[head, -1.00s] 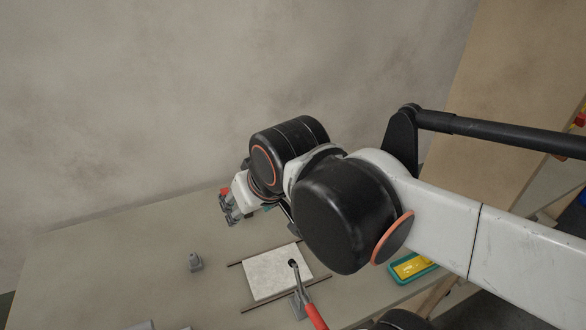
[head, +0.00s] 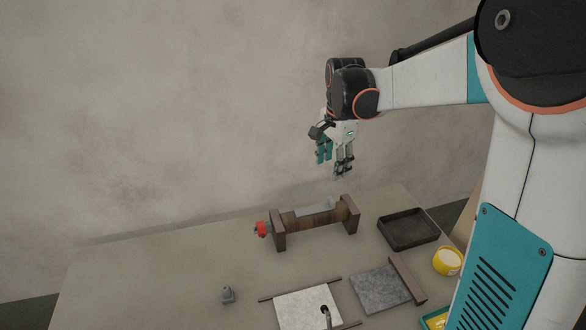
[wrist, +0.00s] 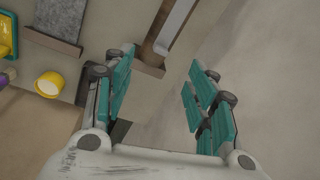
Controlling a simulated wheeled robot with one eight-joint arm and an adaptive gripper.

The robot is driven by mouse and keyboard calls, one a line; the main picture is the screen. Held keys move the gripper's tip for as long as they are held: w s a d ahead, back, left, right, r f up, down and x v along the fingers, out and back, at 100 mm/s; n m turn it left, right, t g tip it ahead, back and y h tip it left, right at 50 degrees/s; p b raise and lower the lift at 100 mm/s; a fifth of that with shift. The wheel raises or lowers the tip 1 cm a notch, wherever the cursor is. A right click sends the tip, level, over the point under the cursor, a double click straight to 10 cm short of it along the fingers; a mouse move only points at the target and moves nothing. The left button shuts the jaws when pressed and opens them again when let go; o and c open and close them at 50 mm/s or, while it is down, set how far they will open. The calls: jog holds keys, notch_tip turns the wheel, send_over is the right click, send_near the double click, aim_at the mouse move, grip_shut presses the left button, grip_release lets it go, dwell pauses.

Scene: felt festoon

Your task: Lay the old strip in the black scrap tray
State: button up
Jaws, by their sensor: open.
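The black scrap tray (head: 418,239) sits on the table to the right of a wooden roller stand and looks empty. In the wrist view it is mostly hidden behind the left finger. A pale grey strip (head: 327,205) shows along the roller's back side, and also beside the wooden bar in the wrist view (wrist: 176,26); I cannot tell for sure that it is the old strip. My gripper (head: 334,164) is open and empty, pointing down, high above the roller stand and up-left of the tray. Its fingers stand apart in the wrist view (wrist: 163,72).
The roller stand (head: 278,229) has a red knob at its left end. A grey sheet with a wooden bar (head: 406,281) lies in front of the tray, beside a yellow pot (head: 446,262). The table's left is clear.

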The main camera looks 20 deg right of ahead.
jog(key=w+d+f+m+g, duration=0.1)
jog(key=w+d+f+m, duration=0.1)
jog(key=w+f, duration=0.1)
send_over(333, 199)
jog(key=shift+m, duration=0.4)
jog(key=f, duration=0.6)
jog(key=f+b, duration=0.1)
jog(key=f, duration=0.1)
jog(key=shift+w+a+f, duration=0.2)
jog(key=shift+a+f, duration=0.1)
jog(key=shift+f, duration=0.1)
jog(key=shift+s+d+f+b, duration=0.15)
jog(key=shift+f+b, duration=0.2)
jog(key=shift+f, duration=1)
jog(key=shift+d+f+b, duration=0.15)
jog(key=shift+f+b, duration=0.15)
jog(key=shift+f, duration=1)
jog(key=c, duration=0.9)
jog(key=shift+r, duration=0.2)
